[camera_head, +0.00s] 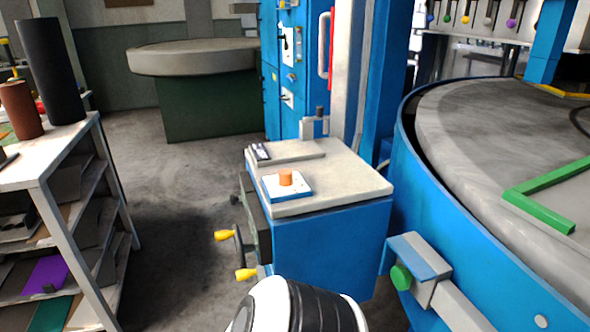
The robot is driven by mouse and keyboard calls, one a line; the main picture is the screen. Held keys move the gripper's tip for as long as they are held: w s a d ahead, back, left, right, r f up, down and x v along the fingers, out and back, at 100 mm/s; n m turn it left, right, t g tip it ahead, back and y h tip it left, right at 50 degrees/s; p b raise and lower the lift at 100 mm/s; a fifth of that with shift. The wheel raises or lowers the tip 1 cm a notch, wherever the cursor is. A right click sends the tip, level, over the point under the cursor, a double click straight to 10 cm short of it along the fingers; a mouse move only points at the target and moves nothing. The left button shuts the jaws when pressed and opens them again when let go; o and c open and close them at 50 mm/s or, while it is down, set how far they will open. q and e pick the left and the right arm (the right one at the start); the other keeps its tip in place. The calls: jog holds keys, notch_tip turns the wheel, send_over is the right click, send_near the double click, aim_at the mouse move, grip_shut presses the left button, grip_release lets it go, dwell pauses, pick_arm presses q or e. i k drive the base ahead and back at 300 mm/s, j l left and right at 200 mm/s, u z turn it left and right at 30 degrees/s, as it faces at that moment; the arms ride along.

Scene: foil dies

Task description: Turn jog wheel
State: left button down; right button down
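A dark wheel or crank with yellow handles (223,235) is on the left side of a blue cabinet, seen nearly edge-on. It looks like the jog wheel, though its rim is hard to make out. A second yellow handle sits lower, just above a white and black link of my own arm at the bottom middle. Neither of my grippers shows, so I cannot see any contact with the wheel.
The blue cabinet (330,245) has a pale top with an orange knob (286,178) on a white plate. A large round blue-rimmed machine table (480,130) with a green bar (545,185) fills the right. A shelf (62,160) stands left. The floor between is clear.

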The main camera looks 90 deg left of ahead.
aim_at(223, 235)
jog(key=u, duration=1.95)
jog(key=l, duration=0.05)
